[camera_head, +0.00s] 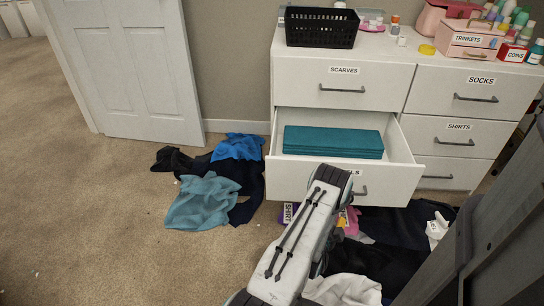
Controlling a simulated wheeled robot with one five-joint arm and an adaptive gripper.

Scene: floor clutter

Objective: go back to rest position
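My arm (300,235) rises from the bottom middle of the head view toward the open drawer. Its dark far joint (335,177) overlaps the drawer's front panel in the picture. My gripper is not visible; the arm may hide it. The open drawer (400,178) of the white dresser (385,90) is pulled out and holds a folded teal stack (333,141). Its label is partly covered by my arm. Whether the arm touches the drawer cannot be told.
Blue, teal and dark clothes (205,200) lie on the carpet left of the drawer. More clothes (390,262) lie below it, around my arm. A black basket (321,27) and a trinket box (468,38) stand on top. Carpet at left (90,210) is mostly clear.

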